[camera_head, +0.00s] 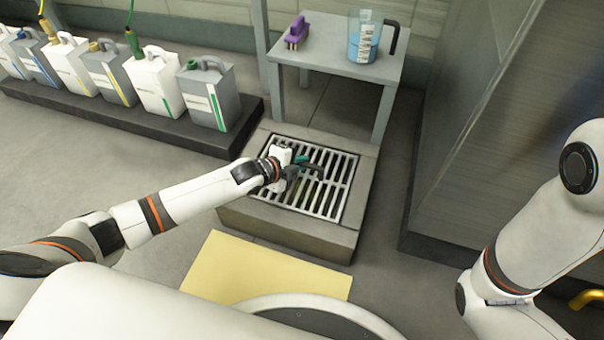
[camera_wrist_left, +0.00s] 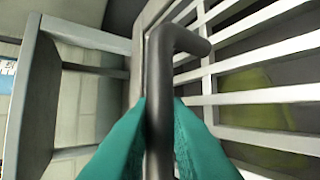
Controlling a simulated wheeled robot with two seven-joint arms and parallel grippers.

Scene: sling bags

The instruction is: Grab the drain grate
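The drain grate (camera_head: 334,203) is a light metal frame of slats lying in a raised concrete surround in the head view. Its slats (camera_wrist_left: 245,98) fill the right side of the left wrist view. A dark bent handle (camera_wrist_left: 185,45) rises beside the slats and also shows in the head view (camera_head: 317,168). My left gripper (camera_head: 301,163) is over the grate. Its teal fingers (camera_wrist_left: 160,115) press on both sides of the handle, with no clear gap. My right arm is at the right edge of the head view; its gripper is out of frame.
A grey stand (camera_head: 335,70) behind the grate holds a purple brush (camera_head: 297,33) and a jug of blue liquid (camera_head: 364,40). Several jugs (camera_head: 207,95) line a low plinth at left. A yellow mat (camera_head: 262,274) lies in front. A yellowish object (camera_wrist_left: 258,103) shows beneath the slats.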

